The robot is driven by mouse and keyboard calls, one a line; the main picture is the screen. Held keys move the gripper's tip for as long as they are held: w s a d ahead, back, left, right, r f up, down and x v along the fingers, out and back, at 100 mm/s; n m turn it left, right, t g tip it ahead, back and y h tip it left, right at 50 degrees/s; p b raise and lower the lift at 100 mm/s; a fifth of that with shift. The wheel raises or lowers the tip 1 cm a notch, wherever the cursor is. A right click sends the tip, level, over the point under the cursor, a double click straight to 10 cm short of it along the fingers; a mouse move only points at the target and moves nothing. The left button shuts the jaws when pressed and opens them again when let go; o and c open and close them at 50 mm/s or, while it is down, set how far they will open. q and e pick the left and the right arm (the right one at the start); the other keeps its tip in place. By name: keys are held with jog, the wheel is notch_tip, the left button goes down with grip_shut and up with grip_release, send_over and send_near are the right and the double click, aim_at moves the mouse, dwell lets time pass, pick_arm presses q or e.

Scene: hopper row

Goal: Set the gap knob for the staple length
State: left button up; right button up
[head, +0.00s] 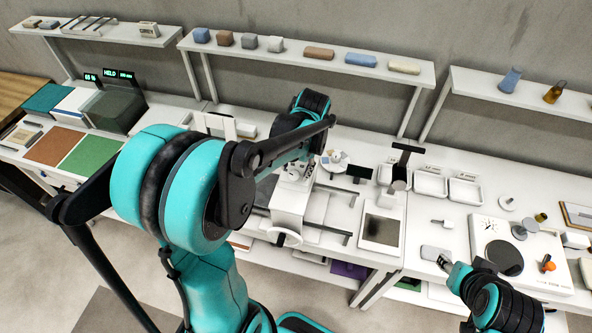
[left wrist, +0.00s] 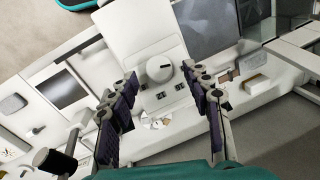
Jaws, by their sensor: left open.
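The gap knob appears to be the round white knob with a dark mark (left wrist: 160,69) on the white machine, which also shows in the head view (head: 288,207). My left gripper (left wrist: 160,75) is open, its two dark padded fingers on either side of the knob in the left wrist view. The fingers look clear of the knob; their height above it is hard to tell. Small dark markings and fittings lie just below the knob in that view. In the head view my left arm hides part of the machine.
A black-topped stand (head: 400,170) and white bins (head: 430,183) are behind. A crank wheel (head: 286,237) sticks out at the machine's front.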

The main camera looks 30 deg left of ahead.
aim_at(294, 175)
pick_arm(q)
notch_tip(294, 175, down, 2)
jog(key=shift+w+a, duration=0.1)
jog(key=shift+w, duration=0.05)
jog(key=shift+a+f, duration=0.1)
jog(key=shift+f, duration=0.05)
jog(key=shift+s, duration=0.2)
jog(key=shift+c, duration=0.2)
jog(key=shift+w, duration=0.1)
grip_shut()
